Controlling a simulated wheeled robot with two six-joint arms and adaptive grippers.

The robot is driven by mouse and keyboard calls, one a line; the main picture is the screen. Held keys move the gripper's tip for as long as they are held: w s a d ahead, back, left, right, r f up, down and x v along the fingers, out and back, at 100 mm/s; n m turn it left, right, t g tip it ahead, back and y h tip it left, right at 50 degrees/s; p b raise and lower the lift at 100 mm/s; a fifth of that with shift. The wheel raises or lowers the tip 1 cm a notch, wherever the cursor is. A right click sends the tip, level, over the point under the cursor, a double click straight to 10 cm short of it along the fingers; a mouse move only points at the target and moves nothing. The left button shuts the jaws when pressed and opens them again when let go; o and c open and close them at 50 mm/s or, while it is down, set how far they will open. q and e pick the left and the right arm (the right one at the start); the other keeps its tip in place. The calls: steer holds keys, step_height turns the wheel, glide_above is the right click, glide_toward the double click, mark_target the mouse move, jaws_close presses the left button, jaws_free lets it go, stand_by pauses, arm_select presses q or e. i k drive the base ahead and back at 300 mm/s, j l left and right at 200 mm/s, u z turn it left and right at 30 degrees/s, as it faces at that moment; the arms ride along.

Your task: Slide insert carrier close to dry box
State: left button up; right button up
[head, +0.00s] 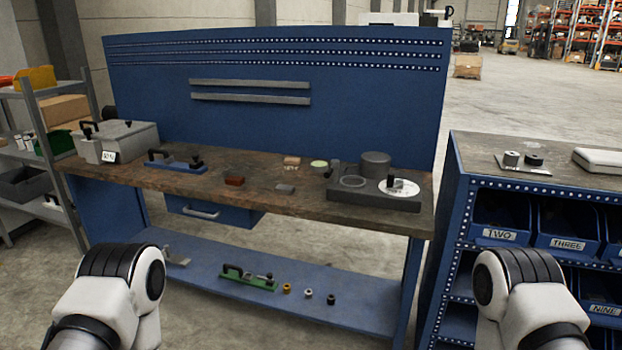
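A grey lidded box (117,141) with black handles and a small white label stands at the left end of the workbench; it looks like the dry box, but the label is too small to read. A flat blue carrier (186,167) with a black handle lies on the benchtop just right of the box, with a small gap between them. A similar green carrier (247,279) with a black handle lies on the lower shelf. I cannot tell for certain which one is the insert carrier. Neither of my grippers is in view; only my arm links show at the bottom left and right.
Several small rings lie on the blue lower shelf (210,267). A blue bin cabinet (455,200) stands at right.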

mark_target(169, 163)
steer(key=i+u, duration=0.45)
steer(key=i+l+u, duration=0.1)
steer(key=i+u, duration=0.35)
steer(key=i, duration=0.2)
steer(key=i+j, duration=0.15)
steer(key=i, duration=0.3)
steer(key=i+j+z, duration=0.15)
steer(key=i, duration=0.35)
steer(key=i+j, duration=0.15)
steer(key=i, duration=0.3)
steer(key=z, duration=0.05)
